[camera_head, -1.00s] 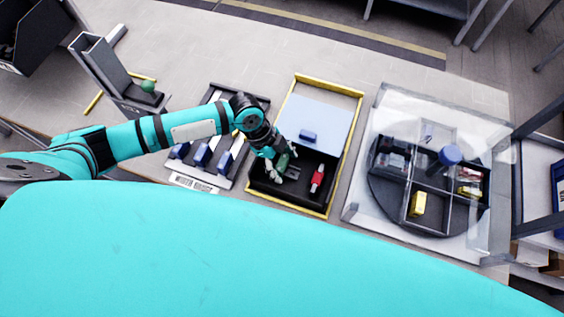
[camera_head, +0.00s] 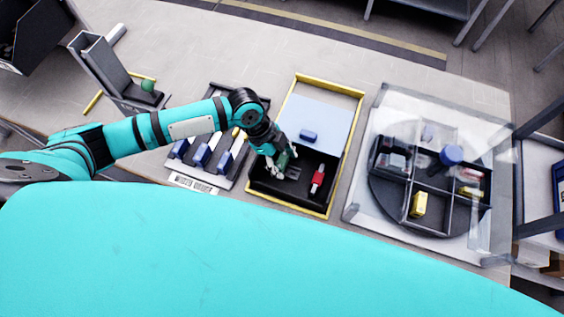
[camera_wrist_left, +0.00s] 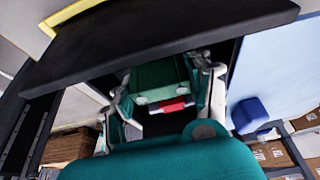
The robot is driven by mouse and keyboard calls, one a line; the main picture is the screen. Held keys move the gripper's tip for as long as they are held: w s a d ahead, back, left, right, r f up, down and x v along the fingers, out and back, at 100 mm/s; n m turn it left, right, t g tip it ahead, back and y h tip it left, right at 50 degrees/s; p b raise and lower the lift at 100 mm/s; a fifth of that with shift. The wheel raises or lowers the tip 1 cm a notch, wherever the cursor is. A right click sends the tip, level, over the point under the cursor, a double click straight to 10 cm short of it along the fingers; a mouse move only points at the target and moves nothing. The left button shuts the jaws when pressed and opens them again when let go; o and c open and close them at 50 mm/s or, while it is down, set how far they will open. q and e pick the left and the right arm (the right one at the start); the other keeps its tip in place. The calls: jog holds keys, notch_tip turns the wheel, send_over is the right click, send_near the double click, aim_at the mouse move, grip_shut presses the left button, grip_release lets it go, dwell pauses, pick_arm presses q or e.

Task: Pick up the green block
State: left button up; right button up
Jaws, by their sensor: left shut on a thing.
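The green block (camera_wrist_left: 160,82) is between the two fingers of my left gripper (camera_wrist_left: 163,98) in the left wrist view. In the head view the left gripper (camera_head: 281,163) is over the black tray section of the yellow-edged box (camera_head: 328,215), and the green block (camera_head: 284,158) shows partly at its fingers. The gripper is shut on the block. The underside of the block and its clearance from the tray are hard to tell. My right gripper is not in view.
A red block (camera_head: 318,179) lies in the black tray, right of my left gripper. A blue block (camera_head: 308,135) sits on the box's pale panel. A clear-covered round sorter (camera_head: 385,208) holds a yellow block (camera_head: 418,204). A rack with several blue blocks stands left.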

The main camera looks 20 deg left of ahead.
pick_arm(q)
jog(key=shift+s+d+r+b, duration=0.1)
jog(key=shift+s+r+b, duration=0.1)
jog(key=shift+r, duration=0.3)
jog(key=shift+s+r+b, duration=0.2)
jog(key=shift+r, duration=0.3)
jog(key=s+d+b, duration=0.1)
jog(key=s, duration=0.3)
jog(key=s+d+r+b, duration=0.1)
jog(key=s, duration=0.4)
jog(key=s+d, duration=0.2)
jog(key=s, duration=0.2)
jog(key=shift+s+r+b, duration=0.2)
jog(key=shift+s+b, duration=0.05)
jog(key=shift+b, duration=0.15)
jog(key=shift+s+d+r, duration=0.1)
jog(key=shift+s+d, duration=0.05)
jog(key=shift+s, duration=0.2)
jog(key=r+p, duration=0.4)
jog(key=p, duration=0.1)
jog(key=shift+s, duration=0.2)
